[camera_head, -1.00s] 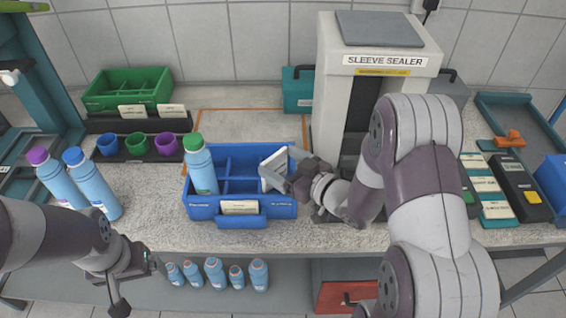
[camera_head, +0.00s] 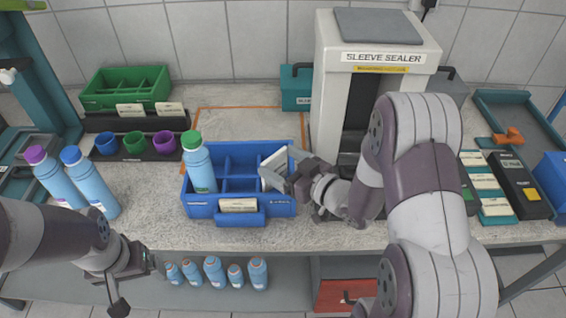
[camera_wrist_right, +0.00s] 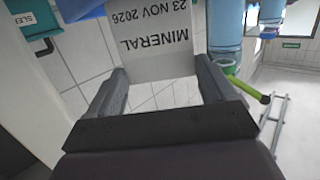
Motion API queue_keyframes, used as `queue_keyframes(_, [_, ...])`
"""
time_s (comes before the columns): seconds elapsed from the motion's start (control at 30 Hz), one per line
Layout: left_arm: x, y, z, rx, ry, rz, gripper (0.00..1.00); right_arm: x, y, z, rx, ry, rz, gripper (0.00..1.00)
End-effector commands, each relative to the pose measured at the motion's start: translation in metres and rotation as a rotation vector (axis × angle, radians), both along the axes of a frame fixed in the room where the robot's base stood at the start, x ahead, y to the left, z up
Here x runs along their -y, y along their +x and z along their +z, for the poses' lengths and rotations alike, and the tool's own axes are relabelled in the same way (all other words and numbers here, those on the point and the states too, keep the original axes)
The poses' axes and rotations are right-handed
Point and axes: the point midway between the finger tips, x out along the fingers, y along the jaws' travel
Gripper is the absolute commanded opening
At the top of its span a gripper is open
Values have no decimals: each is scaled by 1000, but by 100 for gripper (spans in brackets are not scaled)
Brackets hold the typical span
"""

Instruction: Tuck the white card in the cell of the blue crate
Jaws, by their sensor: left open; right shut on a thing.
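The blue crate (camera_head: 226,207) stands on the counter, divided into several cells. A blue bottle with a green cap (camera_head: 200,165) stands in its left part. My right gripper (camera_head: 285,172) is at the crate's right side, shut on the white card (camera_head: 273,165). The card is tilted over the right cells; whether its lower edge is inside a cell I cannot tell. In the right wrist view the card (camera_wrist_right: 160,62), printed "MINERAL 23 NOV 2026", is between the fingers (camera_wrist_right: 160,90). My left gripper (camera_head: 133,278) is open and empty, in front of the counter at lower left.
A label card (camera_head: 238,205) is on the crate's front. The sleeve sealer (camera_head: 375,60) stands behind my right arm. A green crate (camera_head: 125,88), a rack of cups (camera_head: 136,147) and two capped bottles (camera_head: 88,183) are to the left. Small bottles (camera_head: 214,271) sit below the counter.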

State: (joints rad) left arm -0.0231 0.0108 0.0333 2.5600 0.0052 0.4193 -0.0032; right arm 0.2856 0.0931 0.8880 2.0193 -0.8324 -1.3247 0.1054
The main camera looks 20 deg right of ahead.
Motion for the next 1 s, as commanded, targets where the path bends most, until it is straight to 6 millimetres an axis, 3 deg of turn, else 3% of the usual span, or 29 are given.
queue_keyframes(1.0, [0,0,-14,0,0,0,90,0,0,-16,0,0,0,55])
